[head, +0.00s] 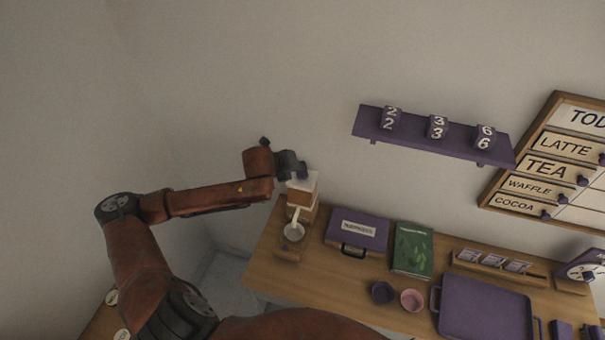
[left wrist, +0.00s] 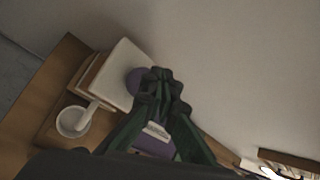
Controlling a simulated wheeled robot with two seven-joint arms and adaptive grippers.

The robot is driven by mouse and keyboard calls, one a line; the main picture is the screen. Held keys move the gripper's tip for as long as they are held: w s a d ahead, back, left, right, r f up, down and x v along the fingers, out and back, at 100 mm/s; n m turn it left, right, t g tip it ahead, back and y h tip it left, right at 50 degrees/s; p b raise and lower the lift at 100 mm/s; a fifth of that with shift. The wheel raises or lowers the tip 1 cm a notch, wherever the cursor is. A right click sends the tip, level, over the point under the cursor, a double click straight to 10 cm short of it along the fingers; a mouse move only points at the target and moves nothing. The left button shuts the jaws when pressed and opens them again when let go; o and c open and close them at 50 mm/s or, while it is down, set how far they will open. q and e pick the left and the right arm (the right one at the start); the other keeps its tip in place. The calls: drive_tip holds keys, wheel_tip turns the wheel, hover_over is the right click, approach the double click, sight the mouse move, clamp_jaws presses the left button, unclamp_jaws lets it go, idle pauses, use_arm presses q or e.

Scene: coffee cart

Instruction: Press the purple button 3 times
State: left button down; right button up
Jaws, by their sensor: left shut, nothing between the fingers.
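The purple button (left wrist: 135,80) is a round knob on the white top of a small wooden machine (left wrist: 112,76), partly hidden behind my fingers in the left wrist view. In the head view the machine (head: 301,197) stands at the left end of the counter, with a white cup under its spout. My left gripper (left wrist: 160,78) is shut and empty, with its fingertips over or just beside the button. It also shows in the head view (head: 300,168), at the machine's top. I cannot tell whether it touches the button. My right gripper is not in view.
On the wooden counter (head: 268,262) are a purple case (head: 357,232), a green book (head: 413,248), two small cups (head: 411,299) and a purple tray (head: 485,308). A purple shelf (head: 410,139) and a menu board (head: 550,170) hang on the wall.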

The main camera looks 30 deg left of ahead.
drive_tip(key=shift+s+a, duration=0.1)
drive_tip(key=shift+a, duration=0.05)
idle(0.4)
use_arm(q)
drive_tip(key=shift+f, duration=0.15)
drive_tip(key=shift+f, duration=0.25)
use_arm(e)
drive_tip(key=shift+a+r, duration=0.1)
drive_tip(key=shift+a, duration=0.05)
